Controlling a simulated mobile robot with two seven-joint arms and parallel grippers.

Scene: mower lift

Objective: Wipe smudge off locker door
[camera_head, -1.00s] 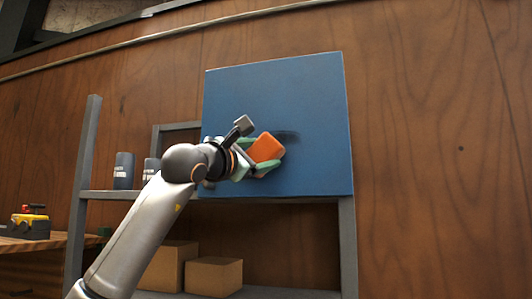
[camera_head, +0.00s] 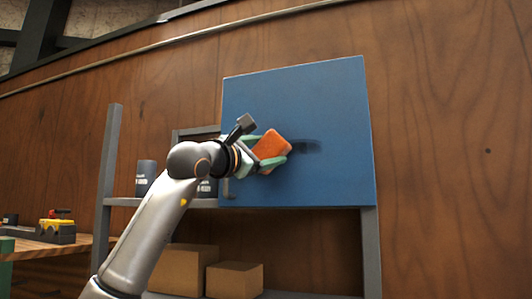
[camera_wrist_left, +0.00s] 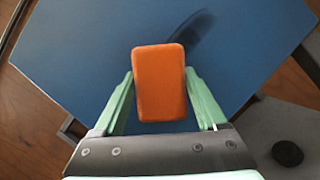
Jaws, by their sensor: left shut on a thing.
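The blue locker door (camera_head: 335,185) stands on a grey shelf unit, and it also fills much of the left wrist view (camera_wrist_left: 90,40). A dark smudge (camera_head: 308,146) marks the middle of the door; in the left wrist view the smudge (camera_wrist_left: 192,27) lies just beyond the sponge's upper right corner. My left gripper (camera_head: 272,152) is shut on an orange sponge (camera_head: 271,146), with green fingers on both sides of it. The sponge (camera_wrist_left: 160,85) is left of the smudge in the head view. I cannot tell whether it touches the door. My right gripper is not in view.
Dark canisters (camera_head: 146,176) stand on the shelf left of the door. Cardboard boxes (camera_head: 235,279) sit on the lower shelf. A wooden bench (camera_head: 40,248) with a yellow and black tool (camera_head: 56,230) is at far left. Wood wall is behind.

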